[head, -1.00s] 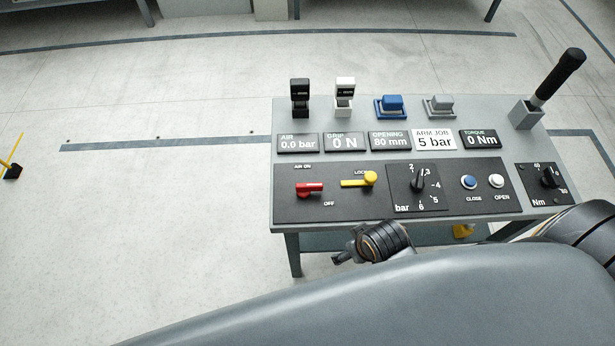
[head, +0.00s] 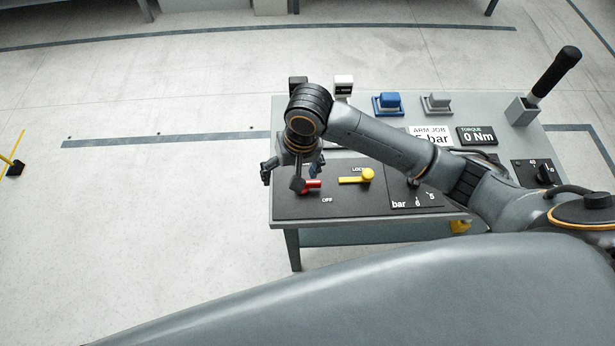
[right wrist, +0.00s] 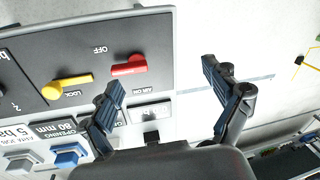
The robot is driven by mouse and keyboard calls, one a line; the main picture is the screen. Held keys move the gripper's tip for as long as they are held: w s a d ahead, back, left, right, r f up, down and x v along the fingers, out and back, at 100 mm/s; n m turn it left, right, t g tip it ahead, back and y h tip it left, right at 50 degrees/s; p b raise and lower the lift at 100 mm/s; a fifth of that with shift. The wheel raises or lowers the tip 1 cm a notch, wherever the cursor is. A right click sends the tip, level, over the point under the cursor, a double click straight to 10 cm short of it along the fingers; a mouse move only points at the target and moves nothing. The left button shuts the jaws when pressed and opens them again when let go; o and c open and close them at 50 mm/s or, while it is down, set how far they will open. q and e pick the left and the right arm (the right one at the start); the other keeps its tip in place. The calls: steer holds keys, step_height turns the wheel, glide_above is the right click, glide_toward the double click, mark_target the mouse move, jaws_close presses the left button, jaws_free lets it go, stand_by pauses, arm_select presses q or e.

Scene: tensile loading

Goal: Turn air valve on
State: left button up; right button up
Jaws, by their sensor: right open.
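The red air valve handle (head: 313,185) is on the black panel at the left of the bench, partly hidden by my right gripper in the head view. It lies sideways between the OFF and AIR ON labels and shows fully in the right wrist view (right wrist: 129,67). My right gripper (head: 282,179) hangs over the panel's left edge, beside the handle. In the right wrist view its fingers (right wrist: 163,80) are spread and empty, with the handle ahead of them and nearer the left finger. My left gripper is not in view.
A yellow lock lever (head: 357,177) is just right of the red handle. My right arm hides most of the displays and the pressure knob. Blue (head: 389,103) and grey blocks and a black-gripped bar (head: 556,74) stand farther back. Left of the bench (head: 375,220) is open floor.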

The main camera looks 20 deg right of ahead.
mark_target(308, 180)
steer(key=w+d+r+m+h, duration=0.2)
steer(key=w+d+r+m, duration=0.1)
steer(key=d+r, duration=0.15)
steer(key=shift+g, duration=0.4)
steer(key=f, duration=0.7)
steer(key=f+p, duration=0.1)
steer(key=f, duration=0.6)
steer(key=shift+s+d+f, duration=0.15)
steer(key=shift+d+f, duration=0.05)
steer(key=shift+f, duration=0.1)
steer(key=c, duration=1.2)
